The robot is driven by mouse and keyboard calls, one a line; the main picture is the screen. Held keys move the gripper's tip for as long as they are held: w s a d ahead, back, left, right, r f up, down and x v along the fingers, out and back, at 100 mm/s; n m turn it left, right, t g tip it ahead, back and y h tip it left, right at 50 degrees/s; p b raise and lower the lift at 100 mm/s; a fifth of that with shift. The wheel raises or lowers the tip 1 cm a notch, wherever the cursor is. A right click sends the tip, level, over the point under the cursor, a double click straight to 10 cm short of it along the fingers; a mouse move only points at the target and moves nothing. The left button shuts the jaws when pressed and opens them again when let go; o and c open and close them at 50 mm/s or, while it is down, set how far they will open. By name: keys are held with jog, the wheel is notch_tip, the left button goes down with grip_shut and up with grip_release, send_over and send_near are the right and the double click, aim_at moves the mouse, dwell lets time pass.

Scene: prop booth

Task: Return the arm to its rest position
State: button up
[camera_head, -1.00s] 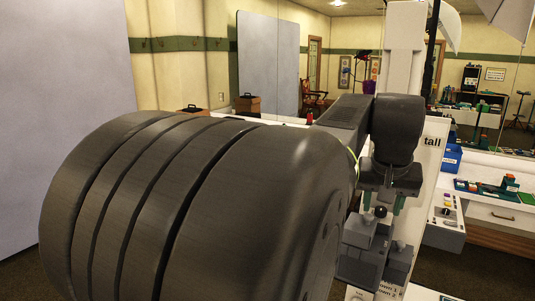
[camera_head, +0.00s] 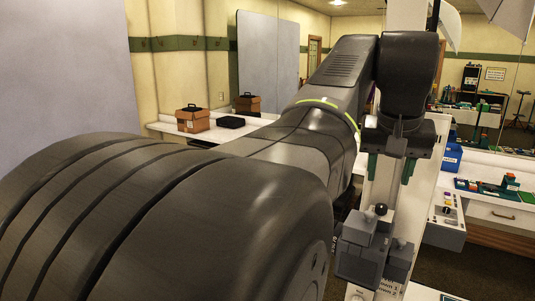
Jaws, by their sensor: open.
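My arm reaches across the picture from the lower left. My gripper (camera_head: 390,168) hangs below its dark wrist, pointing down, with its two green-tipped fingers apart. Nothing shows between the fingers. It is above a grey block-like device with a black knob (camera_head: 381,209), with a small gap between them. The device stands in front of a white upright panel, which my arm partly covers.
A brown box (camera_head: 193,119) and a black case (camera_head: 231,122) sit on a counter behind my arm. At right are a blue bin (camera_head: 447,160), a button box (camera_head: 446,214) and a counter with green items (camera_head: 487,188). A grey panel (camera_head: 60,70) stands left.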

aim_at(381, 206)
jog(key=x, duration=0.9)
jog(key=shift+f, duration=0.2)
jog(key=m+h+b, duration=0.1)
jog(key=m, duration=0.2)
jog(key=m+g+h+b, duration=0.1)
jog(key=m, duration=0.2)
jog(key=shift+w+a+r+m+g, duration=0.1)
jog(key=shift+w+a+m+g, duration=0.1)
jog(key=shift+m+g, duration=0.1)
jog(key=m+g, duration=0.1)
jog(key=m, duration=0.2)
jog(key=m+g, duration=0.1)
jog(key=m, duration=0.1)
jog(key=shift+w+m+h, duration=0.2)
jog(key=shift+m+h, duration=0.2)
jog(key=v, duration=0.8)
jog(key=shift+b, duration=0.3)
